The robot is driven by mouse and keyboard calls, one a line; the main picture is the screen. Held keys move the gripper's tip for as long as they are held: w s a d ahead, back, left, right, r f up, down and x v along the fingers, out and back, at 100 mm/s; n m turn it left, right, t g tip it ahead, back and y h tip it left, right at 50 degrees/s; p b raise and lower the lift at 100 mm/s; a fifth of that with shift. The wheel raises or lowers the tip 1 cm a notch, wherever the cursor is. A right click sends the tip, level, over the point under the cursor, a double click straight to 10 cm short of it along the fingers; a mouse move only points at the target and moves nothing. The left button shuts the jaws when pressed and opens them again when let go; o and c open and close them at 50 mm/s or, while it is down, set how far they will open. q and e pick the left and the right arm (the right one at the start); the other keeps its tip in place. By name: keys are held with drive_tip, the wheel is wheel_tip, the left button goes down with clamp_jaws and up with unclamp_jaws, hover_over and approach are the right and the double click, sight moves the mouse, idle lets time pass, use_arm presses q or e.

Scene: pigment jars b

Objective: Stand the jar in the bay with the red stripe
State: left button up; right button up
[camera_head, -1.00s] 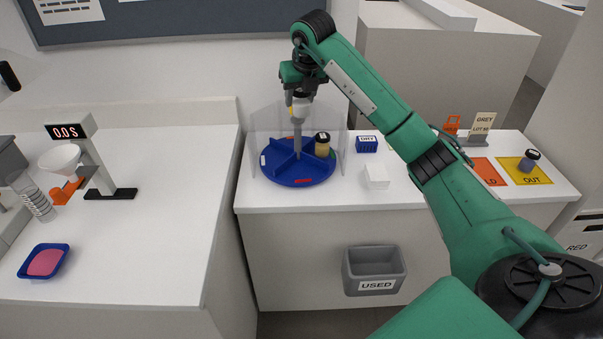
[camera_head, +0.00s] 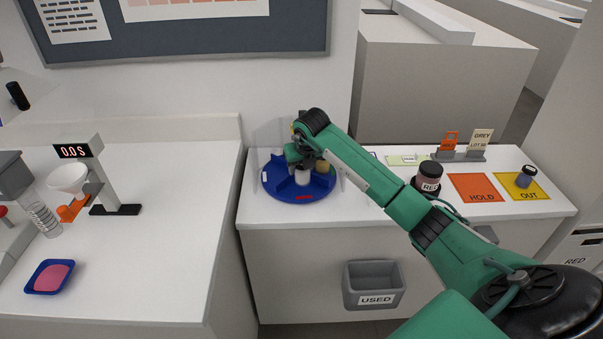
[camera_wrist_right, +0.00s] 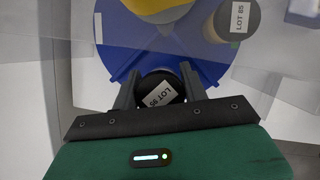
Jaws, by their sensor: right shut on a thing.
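My right gripper (camera_wrist_right: 158,92) is shut on a jar with a dark lid (camera_wrist_right: 160,88) and a white lot label. In the head view the right gripper (camera_head: 302,160) is low over the blue round turntable (camera_head: 270,184), and the jar's whitish body (camera_head: 303,178) shows upright below it. The red stripe (camera_head: 304,197) is on the turntable's front rim, just in front of the jar. I cannot tell whether the jar touches the bay floor. An ochre jar (camera_head: 322,167) stands in another bay, right of the held jar. My left gripper is out of view.
A clear shield (camera_head: 268,136) stands around the turntable's back. The turntable's central post (camera_wrist_right: 160,8) is close beyond the held jar. Right of my arm are a jar labelled RED (camera_head: 429,178), an orange HOLD mat (camera_head: 474,188) and a yellow OUT mat (camera_head: 542,190).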

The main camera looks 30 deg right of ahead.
sight(302, 175)
wheel_tip(302, 175, down, 3)
drive_tip(key=shift+f, duration=0.1)
drive_tip(key=o, duration=0.7)
drive_tip(key=shift+f, duration=0.1)
